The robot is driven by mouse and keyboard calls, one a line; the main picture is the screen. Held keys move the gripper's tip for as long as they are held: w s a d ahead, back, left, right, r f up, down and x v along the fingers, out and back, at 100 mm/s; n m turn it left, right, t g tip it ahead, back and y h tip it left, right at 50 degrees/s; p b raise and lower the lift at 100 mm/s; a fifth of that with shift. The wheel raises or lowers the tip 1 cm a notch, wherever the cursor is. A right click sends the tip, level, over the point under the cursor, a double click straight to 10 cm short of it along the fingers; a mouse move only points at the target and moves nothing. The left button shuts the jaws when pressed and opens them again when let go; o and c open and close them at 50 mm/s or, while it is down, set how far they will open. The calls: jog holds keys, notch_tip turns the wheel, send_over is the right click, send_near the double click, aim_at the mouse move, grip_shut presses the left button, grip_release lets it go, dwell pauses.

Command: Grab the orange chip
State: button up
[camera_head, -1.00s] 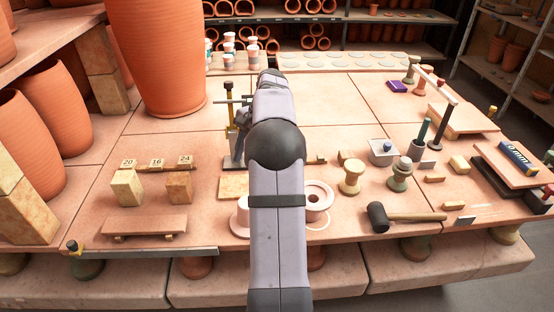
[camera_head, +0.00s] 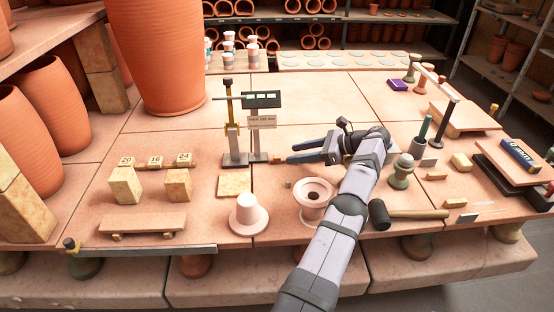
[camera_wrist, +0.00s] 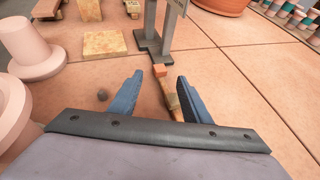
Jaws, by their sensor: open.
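A small orange chip (camera_wrist: 160,70) shows in the wrist view just ahead of the gap between my fingertips. A narrow tan wooden piece (camera_wrist: 171,94) runs back from it between the fingers; I cannot tell whether the two are joined. In the head view the chip (camera_head: 279,161) is a tiny orange spot left of the fingertips, near the gauge stand's foot. My gripper (camera_head: 289,153) is open, with blue fingers pointing left, low over the tiled table. The fingers also show in the wrist view (camera_wrist: 160,77), apart and with nothing gripped.
A gauge stand (camera_head: 233,157) rises just beyond the fingertips. A small dark lump (camera_wrist: 101,95) lies left of the fingers. A mallet (camera_head: 410,215) lies at right. Tiles behind the gripper are clear.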

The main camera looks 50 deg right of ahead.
aim_at(279, 156)
jog(key=shift+x, duration=2.5)
grip_shut()
